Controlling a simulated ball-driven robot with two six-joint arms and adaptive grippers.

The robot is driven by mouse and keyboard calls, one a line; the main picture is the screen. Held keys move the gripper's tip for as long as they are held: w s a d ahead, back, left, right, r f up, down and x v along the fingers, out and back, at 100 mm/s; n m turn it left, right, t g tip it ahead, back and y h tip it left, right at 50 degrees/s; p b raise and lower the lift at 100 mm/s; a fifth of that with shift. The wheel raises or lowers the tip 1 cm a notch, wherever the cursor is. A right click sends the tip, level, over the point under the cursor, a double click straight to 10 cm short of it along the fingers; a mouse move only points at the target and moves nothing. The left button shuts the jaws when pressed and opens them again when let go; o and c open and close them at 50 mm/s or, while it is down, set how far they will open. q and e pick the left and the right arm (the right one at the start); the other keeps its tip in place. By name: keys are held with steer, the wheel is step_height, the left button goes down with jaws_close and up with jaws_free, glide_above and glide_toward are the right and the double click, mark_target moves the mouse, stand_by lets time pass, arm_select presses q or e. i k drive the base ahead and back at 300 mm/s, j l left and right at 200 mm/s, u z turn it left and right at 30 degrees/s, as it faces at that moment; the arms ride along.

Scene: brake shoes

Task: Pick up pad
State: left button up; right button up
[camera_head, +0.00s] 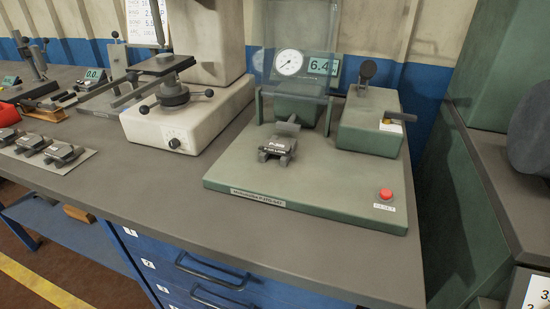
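A dark grey brake pad (277,149) with a white printed label on its front sits on the grey-green base plate (340,188) of a test machine. A transparent guard (295,45) stands just behind it, raised above the plate. Three more dark pads lie in a row on a light tray at the left: one near the tray's right end (63,154), one in the middle (33,144), and one at the picture's left edge (7,136). Neither of my grippers is in view.
A red button (386,194) is at the plate's front right. A green housing (368,122) with a lever stands behind it. A white press (188,112) with a handwheel stands left of the plate. The grey bench top (160,190) is clear in front. Blue drawers (200,270) are below.

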mark_target(277, 147)
steer(key=k+u, duration=0.25)
steer(key=u, duration=0.15)
steer(key=k+j+u, duration=0.1)
steer(key=k+u, duration=0.25)
steer(key=k+j+u, duration=0.1)
steer(key=u, duration=0.3)
